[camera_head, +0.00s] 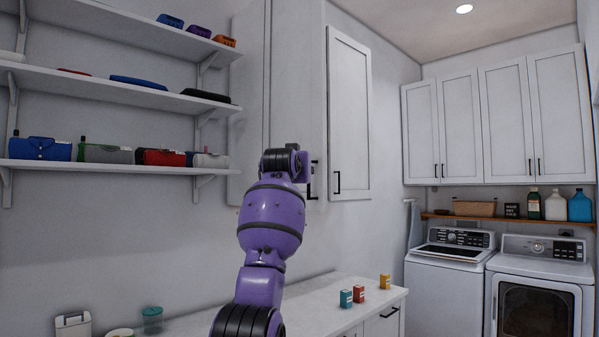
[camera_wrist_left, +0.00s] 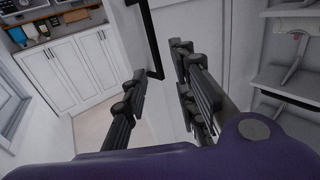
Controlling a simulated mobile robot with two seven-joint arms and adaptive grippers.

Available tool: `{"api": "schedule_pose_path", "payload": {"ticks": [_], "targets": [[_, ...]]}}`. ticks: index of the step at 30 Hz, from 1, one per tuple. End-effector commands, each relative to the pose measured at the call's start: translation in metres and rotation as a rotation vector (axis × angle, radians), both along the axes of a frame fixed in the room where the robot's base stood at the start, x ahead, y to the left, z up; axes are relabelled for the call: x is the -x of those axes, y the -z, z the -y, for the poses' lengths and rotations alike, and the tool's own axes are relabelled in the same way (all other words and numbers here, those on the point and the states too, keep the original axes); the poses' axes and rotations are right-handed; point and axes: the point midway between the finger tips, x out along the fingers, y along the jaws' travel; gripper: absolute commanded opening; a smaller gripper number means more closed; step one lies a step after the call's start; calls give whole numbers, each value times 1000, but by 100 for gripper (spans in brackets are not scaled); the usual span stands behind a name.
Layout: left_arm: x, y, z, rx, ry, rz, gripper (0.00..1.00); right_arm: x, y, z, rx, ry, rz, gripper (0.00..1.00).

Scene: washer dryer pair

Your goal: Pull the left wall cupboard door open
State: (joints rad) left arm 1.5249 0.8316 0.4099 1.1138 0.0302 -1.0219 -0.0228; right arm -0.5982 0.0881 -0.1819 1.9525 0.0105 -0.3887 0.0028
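The left wall cupboard door (camera_head: 296,85) is a plain white surface in the head view, left of the framed right door (camera_head: 350,100). It looks shut, though my arm covers its lower part. A black bar handle (camera_head: 312,182) shows at its lower right, just beyond my left gripper (camera_head: 303,166). In the left wrist view the black handle (camera_wrist_left: 151,40) runs between the two fingers of the left gripper (camera_wrist_left: 160,62). The fingers are spread apart, and whether either touches the bar cannot be told. My right gripper is out of view.
A white counter (camera_head: 330,290) with several small boxes lies below. A washer (camera_head: 448,275) and dryer (camera_head: 540,290) stand at right. The space before the right door is clear.

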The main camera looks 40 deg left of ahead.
Motion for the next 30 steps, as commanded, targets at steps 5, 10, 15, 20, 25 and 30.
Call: {"api": "schedule_pose_path", "payload": {"ticks": [5, 10, 15, 20, 25, 30], "targets": [[20, 0, 11, -2, 0, 0, 26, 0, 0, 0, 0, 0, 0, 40], [30, 1, 17, 0, 1, -1, 26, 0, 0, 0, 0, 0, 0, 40], [32, 1, 18, 0, 1, -1, 26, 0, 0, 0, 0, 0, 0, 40], [32, 1, 18, 1, 1, -2, 26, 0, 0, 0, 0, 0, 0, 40], [32, 1, 18, 1, 1, -2, 26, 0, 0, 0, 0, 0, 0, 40], [32, -2, 18, -5, 1, 10, 26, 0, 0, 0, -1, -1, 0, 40]]}}
